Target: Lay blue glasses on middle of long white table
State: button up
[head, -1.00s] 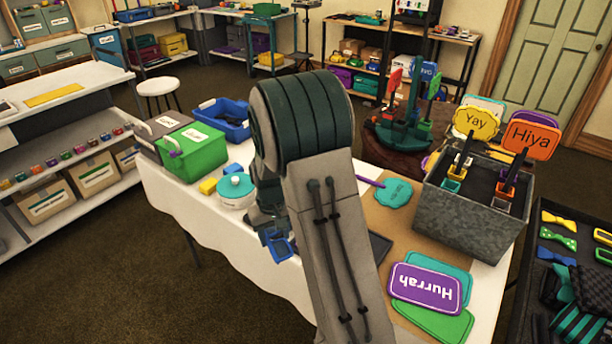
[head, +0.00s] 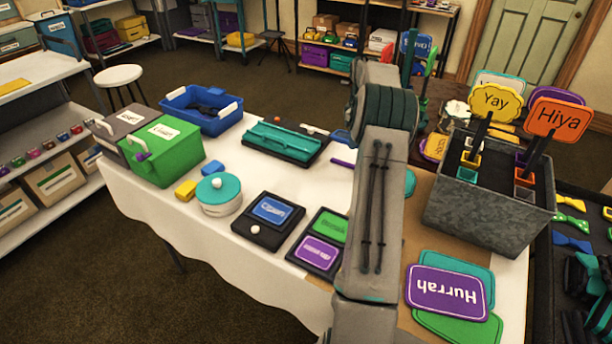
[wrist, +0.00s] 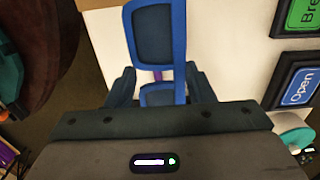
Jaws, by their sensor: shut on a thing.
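The blue glasses, with dark lenses, show in the wrist view (wrist: 155,35), standing out beyond my gripper (wrist: 160,88), which is shut on them. Part of them sits between the two dark fingers. The glasses are over the edge of the long white table (wrist: 225,55), with its white cloth to the right and a dark round surface to the left. In the head view, my arm hides my gripper; a small blue piece, probably the glasses (head: 341,135), shows left of the arm. The white table's bare cloth (head: 335,186) lies below it.
A teal tray (head: 285,140), a black pad with a blue card (head: 272,210), a round teal-lidded tin (head: 218,192) and a green box (head: 165,150) stand on the table. A grey sign bin (head: 485,210) is right of my arm. Bare cloth lies between the tray and pads.

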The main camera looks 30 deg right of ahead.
send_over(326, 186)
notch_tip(326, 186, down, 7)
jog(key=shift+w+d+r, duration=0.1)
jog(key=shift+w+r, duration=0.05)
jog(key=shift+f, duration=2.05)
jog(key=shift+f+b, duration=0.25)
jog(key=shift+b, duration=0.1)
jog(key=o, duration=1)
jog(key=shift+r, duration=0.1)
jog(key=shift+c, duration=0.2)
